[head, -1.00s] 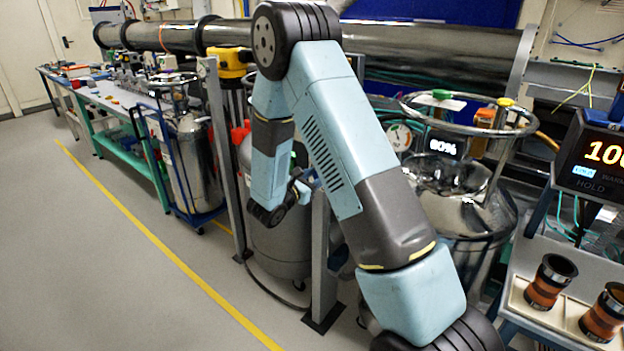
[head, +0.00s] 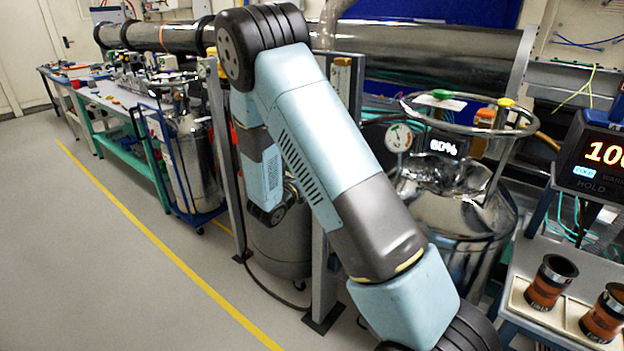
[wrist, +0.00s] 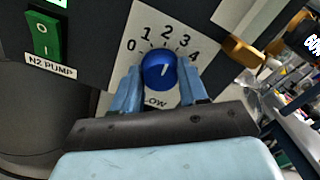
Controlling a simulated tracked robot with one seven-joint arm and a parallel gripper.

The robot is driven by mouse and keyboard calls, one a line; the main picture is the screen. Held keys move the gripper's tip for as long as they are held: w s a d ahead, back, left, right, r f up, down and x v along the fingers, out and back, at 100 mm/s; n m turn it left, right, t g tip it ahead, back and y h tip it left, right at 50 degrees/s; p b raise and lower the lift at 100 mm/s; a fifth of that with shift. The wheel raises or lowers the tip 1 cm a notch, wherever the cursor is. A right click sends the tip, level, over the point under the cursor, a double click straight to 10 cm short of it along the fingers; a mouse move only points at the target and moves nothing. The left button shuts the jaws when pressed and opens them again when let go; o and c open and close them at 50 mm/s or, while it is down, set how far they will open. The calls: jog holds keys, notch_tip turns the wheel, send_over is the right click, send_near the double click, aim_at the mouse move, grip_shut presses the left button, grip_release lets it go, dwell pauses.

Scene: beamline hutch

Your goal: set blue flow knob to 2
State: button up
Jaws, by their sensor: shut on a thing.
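The blue flow knob (wrist: 158,70) sits on a pale dial plate (wrist: 192,78) marked 0 to 4 in the wrist view. The 2 is above the knob, with 0 to its left and 4 to its right. A thin pale mark shows on the knob's face, roughly toward 2 or 3; its exact setting is too small to tell. My gripper (wrist: 160,88) has one blue finger on each side of the knob and is shut on it.
A green N2 pump switch (wrist: 43,34) is left of the dial in the wrist view. A yellow-brown part (wrist: 241,51) sticks out to the right. In the head view, a steel dewar (head: 455,220) stands right of my arm. The floor at left is clear.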

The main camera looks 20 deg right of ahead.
jog(key=shift+d+n, duration=0.1)
jog(key=shift+n, duration=0.6)
jog(key=o, duration=1.1)
jog(key=shift+c, duration=0.2)
jog(key=v, duration=1.3)
jog(key=shift+s+a, duration=0.2)
jog(key=shift+a, duration=0.2)
